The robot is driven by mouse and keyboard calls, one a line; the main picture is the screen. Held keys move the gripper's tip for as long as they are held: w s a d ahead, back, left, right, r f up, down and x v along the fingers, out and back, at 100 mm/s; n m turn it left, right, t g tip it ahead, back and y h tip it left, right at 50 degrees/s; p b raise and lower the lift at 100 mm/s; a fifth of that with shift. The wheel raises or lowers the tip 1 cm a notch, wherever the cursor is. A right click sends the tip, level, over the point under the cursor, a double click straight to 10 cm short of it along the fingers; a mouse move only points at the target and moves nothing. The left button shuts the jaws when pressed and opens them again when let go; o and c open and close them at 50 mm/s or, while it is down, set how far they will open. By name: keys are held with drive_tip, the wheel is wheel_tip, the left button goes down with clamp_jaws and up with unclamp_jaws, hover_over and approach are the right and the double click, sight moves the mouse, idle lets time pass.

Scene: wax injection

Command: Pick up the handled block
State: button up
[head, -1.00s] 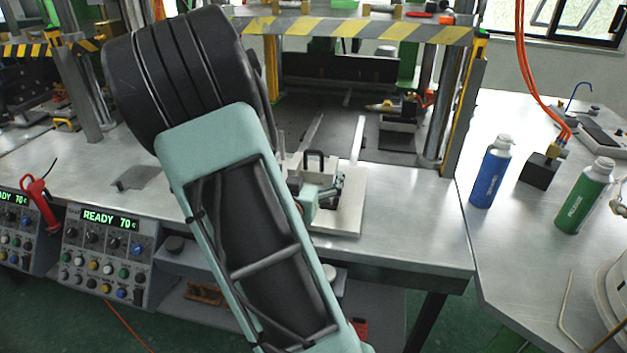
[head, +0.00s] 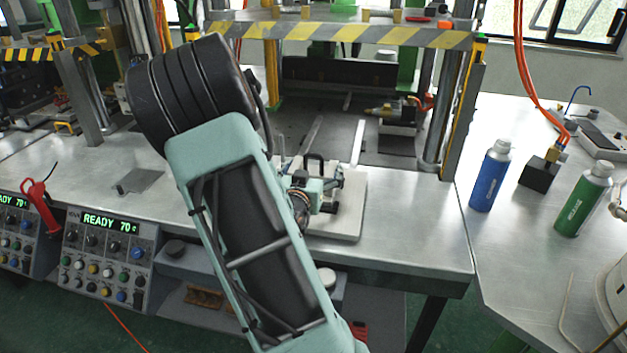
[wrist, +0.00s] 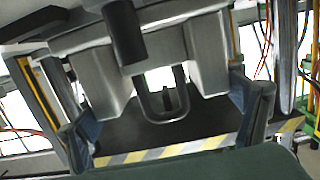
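The handled block (wrist: 165,52) is a grey metal piece with projecting side parts and a U-shaped handle (wrist: 166,98), large in the wrist view. In the head view its dark handle (head: 314,160) shows, and most of its body is hidden behind my gripper. It is at the light board (head: 350,220) on the metal bench. My gripper (head: 337,194) is at the block's near side. In the wrist view my gripper's fingers (wrist: 168,130) are spread wide, one on each side of the handle, with a gap on both sides. I see no contact with the handle.
The press frame's posts (head: 455,110) and striped crossbar (head: 350,32) surround the area behind the block. A blue bottle (head: 490,178), a green bottle (head: 583,202) and a black block (head: 539,172) stand on the right table. Control boxes (head: 105,255) are at the front left.

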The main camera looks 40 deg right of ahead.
drive_tip(key=c, duration=1)
drive_tip(key=shift+r, duration=0.15)
drive_tip(key=shift+c, duration=0.8)
drive_tip(key=shift+r, duration=0.15)
